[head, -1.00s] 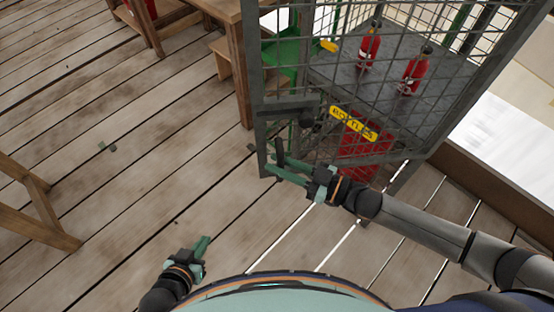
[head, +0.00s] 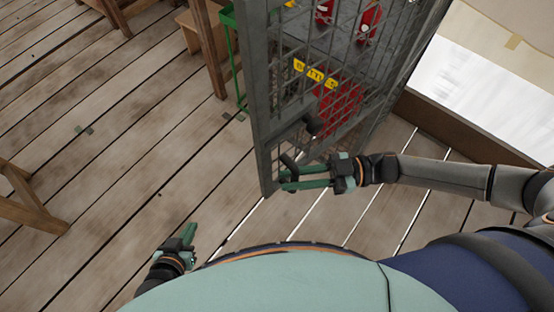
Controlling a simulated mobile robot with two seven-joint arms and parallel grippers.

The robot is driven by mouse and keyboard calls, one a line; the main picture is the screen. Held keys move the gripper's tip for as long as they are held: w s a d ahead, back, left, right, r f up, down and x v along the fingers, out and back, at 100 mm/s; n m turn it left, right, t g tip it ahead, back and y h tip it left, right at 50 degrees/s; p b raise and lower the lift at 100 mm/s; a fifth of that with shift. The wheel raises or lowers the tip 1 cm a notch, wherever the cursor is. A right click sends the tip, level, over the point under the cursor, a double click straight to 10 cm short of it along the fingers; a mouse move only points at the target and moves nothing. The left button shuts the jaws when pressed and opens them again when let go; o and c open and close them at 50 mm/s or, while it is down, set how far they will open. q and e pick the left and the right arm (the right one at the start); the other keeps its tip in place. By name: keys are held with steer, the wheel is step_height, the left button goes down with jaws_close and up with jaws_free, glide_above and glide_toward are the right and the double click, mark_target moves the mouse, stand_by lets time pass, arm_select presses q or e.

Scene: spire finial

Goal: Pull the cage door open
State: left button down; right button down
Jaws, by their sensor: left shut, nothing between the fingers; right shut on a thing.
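My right gripper (head: 285,179) is shut on the dark door handle (head: 289,163) near the door's lower left corner. The fingers partly hide the handle. How far the door is open is hard to tell from this angle. My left gripper (head: 189,233) is shut and empty, low over the deck and well away from the door.
Red bottles (head: 369,20) and a red object (head: 338,104) show through the mesh. A green frame (head: 235,55) and wooden furniture (head: 202,40) stand behind to the left. A wooden stool (head: 28,205) is at far left. The plank deck (head: 130,150) between is mostly clear.

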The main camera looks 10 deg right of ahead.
arm_select(q)
steer(key=shift+s+d, duration=0.15)
steer(key=shift+s, duration=0.25)
arm_select(e)
steer(key=s+d+n+g, duration=0.1)
steer(key=s+d+g, duration=0.1)
steer(key=s+d, duration=0.2)
steer(key=shift+s+d+n+g, duration=0.3)
steer(key=shift+s+n+g, duration=0.1)
steer(key=shift+s, duration=0.25)
steer(key=c, duration=1)
jaws_free()
steer(key=shift+c, duration=0.2)
